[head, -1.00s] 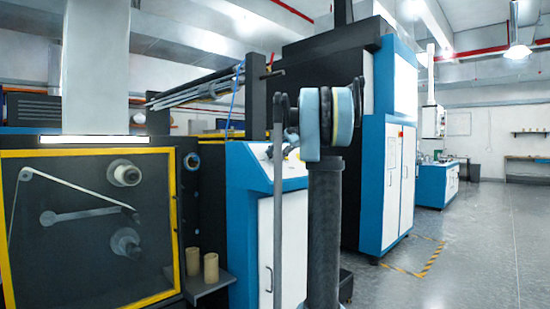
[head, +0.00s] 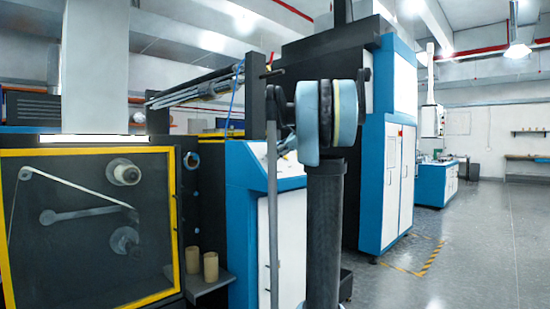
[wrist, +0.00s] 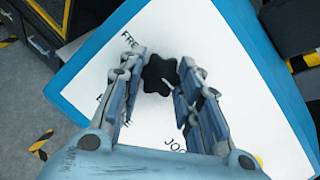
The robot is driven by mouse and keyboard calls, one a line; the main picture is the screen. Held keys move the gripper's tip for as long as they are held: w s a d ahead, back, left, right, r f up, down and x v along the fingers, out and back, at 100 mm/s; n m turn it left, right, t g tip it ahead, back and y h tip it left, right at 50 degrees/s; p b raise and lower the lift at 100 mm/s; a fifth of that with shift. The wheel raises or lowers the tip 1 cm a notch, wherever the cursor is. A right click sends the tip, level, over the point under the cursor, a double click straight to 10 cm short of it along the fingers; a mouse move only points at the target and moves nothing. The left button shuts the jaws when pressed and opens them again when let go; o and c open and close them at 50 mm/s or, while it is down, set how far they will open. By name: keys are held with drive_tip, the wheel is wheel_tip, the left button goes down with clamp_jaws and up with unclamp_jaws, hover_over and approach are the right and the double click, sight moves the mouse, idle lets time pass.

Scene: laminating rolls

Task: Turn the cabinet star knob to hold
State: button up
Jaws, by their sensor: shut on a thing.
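The black star knob (wrist: 159,73) sits on the white sloped panel (wrist: 105,70) of the blue cabinet, in the wrist view. My gripper (wrist: 158,68) has one finger on each side of the knob and is shut on it. Printed labels stand around the knob: one starting "FRE" at upper left, "JOG" below, and one at left largely hidden by a finger. Which label the knob points at is hard to tell. In the head view the sloped panel of the cabinet (head: 240,160) shows, but my arm hides the knob.
A yellow-framed machine window (head: 80,225) stands at the left, with two cardboard cores (head: 202,266) on a shelf beside it. A tall blue and white cabinet (head: 392,150) stands behind my arm. The floor at the right is open, with yellow-black tape (head: 425,262).

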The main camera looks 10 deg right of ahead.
drive_tip(key=shift+w+r+m, duration=0.15)
drive_tip(key=shift+m, duration=0.55)
drive_tip(key=o, duration=1)
drive_tip(key=shift+o, duration=0.2)
drive_tip(key=shift+d, duration=0.1)
drive_tip(key=v, duration=1.1)
drive_tip(key=shift+s, duration=0.4)
drive_tip(key=shift+d, duration=0.1)
